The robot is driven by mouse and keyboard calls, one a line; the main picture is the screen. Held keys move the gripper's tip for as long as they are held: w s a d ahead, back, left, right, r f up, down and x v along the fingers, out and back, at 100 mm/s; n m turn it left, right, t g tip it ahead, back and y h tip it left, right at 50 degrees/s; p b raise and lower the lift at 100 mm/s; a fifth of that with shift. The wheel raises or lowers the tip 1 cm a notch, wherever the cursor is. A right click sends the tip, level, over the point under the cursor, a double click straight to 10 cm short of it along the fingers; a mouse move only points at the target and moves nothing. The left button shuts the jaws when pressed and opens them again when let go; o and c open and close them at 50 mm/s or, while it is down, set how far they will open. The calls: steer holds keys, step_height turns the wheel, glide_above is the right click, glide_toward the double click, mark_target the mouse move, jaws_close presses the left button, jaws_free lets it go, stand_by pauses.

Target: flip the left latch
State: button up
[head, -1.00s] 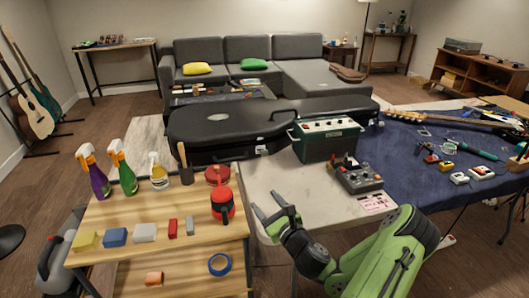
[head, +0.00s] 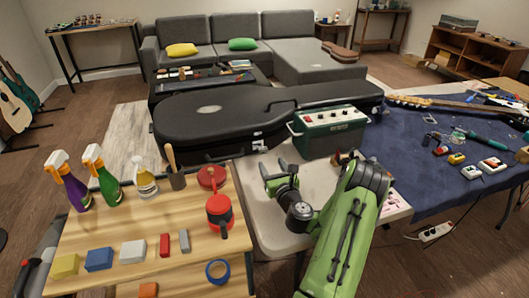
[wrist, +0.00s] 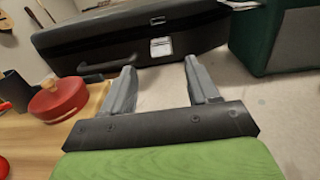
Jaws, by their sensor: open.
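A bright metal latch (wrist: 161,47) is on that side, right of the carry handle (wrist: 105,67). The same latch shows small in the head view (head: 259,145). I cannot tell clearly whether it is up or down. My gripper (head: 278,173) is open and empty in front of the case. In the wrist view its fingers (wrist: 159,70) point toward the latch, apart from it. The amplifier hides part of the case's right side.
The green amplifier (head: 329,130) stands close on the right. The pale tabletop (head: 257,190) between is mostly clear.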

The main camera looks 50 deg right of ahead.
mark_target(263, 150)
steer(key=p+x, duration=0.2)
steer(key=x, duration=0.6)
steer(key=shift+r, duration=0.15)
jaws_close()
